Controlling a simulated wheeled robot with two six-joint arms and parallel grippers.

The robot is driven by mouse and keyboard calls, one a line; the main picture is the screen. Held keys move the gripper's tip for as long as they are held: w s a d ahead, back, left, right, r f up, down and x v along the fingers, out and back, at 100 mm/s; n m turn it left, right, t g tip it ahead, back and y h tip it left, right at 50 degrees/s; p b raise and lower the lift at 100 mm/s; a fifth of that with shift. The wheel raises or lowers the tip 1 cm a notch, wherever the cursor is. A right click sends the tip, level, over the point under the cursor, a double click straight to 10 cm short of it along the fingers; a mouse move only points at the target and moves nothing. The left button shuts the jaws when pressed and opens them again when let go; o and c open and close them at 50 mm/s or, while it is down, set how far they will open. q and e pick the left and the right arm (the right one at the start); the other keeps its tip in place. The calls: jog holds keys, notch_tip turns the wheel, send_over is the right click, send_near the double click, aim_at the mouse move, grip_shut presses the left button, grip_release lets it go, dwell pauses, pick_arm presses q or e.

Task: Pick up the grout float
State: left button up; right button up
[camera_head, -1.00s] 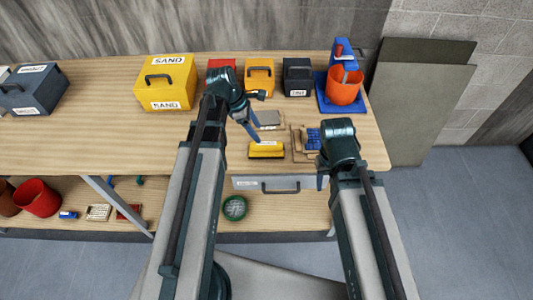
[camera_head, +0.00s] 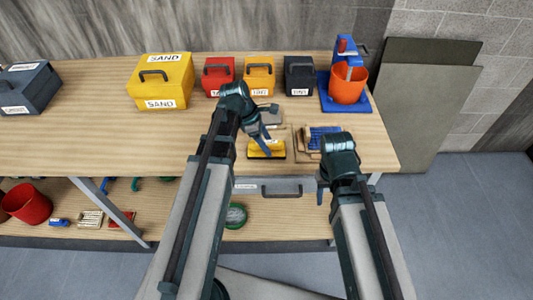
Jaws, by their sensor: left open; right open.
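A yellow item with a dark underside (camera_head: 267,154) lies near the front edge of the workbench; it may be the grout float, but its shape is partly covered. My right gripper (camera_head: 321,188) is open and empty, low at the bench's front edge, right of the yellow item.
A tray with blue tiles (camera_head: 312,139) sits right of the yellow item. Red (camera_head: 219,74), orange (camera_head: 259,74) and dark (camera_head: 299,74) boxes stand behind. A yellow SAND box (camera_head: 162,85) is left; an orange bucket (camera_head: 348,86) is back right. Bare wood lies left.

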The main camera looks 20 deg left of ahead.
pick_arm(q)
jog(key=shift+f, duration=0.15)
jog(key=shift+c, duration=0.3)
grip_shut()
dwell(0.3)
